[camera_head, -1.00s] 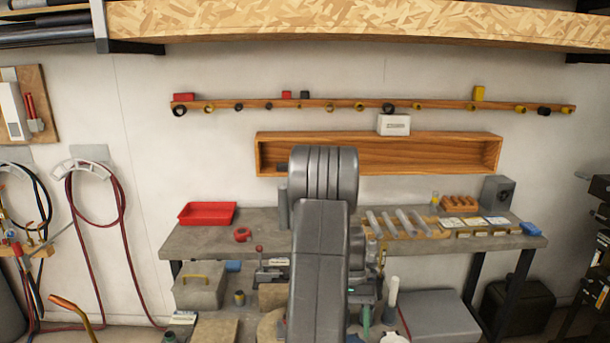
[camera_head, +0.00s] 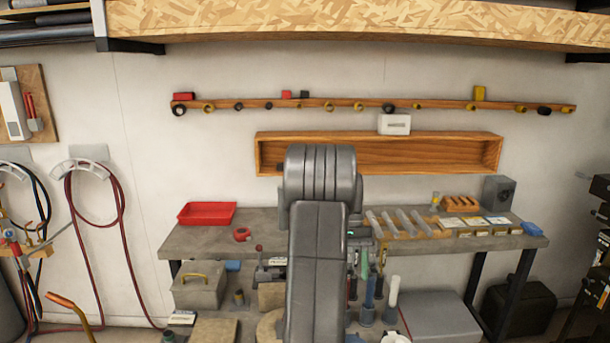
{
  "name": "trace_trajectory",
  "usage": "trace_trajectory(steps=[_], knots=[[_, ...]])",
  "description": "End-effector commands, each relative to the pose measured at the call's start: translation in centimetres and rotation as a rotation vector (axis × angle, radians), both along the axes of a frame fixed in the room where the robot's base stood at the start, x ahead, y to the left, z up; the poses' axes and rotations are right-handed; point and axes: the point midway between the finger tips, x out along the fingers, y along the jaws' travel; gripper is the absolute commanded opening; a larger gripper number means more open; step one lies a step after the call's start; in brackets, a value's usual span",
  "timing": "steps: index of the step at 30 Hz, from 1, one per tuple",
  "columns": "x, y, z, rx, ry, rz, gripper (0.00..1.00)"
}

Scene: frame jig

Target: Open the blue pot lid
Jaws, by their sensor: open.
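I cannot clearly make out a blue pot with a lid. Small blue things in view are a blue block (camera_head: 233,265) under the bench's left part, a blue piece (camera_head: 530,228) at the bench's right end, and an upright blue cylinder (camera_head: 370,291) just right of my arm. A small dark pot (camera_head: 239,297) stands right of the grey box, too small to tell its lid. My arm stands upright in the middle and hides what lies behind it. The jaws of my gripper do not show; they seem hidden behind the arm.
The grey workbench (camera_head: 205,243) holds a red tray (camera_head: 207,213), a red ring (camera_head: 242,233), a row of grey bars and a dark box (camera_head: 497,193). A grey box with a yellow handle (camera_head: 199,291) stands below left. A wooden wall shelf (camera_head: 420,154) hangs above.

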Motion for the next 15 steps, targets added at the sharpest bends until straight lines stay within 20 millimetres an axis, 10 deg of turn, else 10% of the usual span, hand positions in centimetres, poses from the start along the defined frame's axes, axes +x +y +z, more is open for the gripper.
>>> trace_trajectory(steps=[15], knots=[[-4.2,-0.2,-6.4,0.000,0.006,-0.002,0.45]])
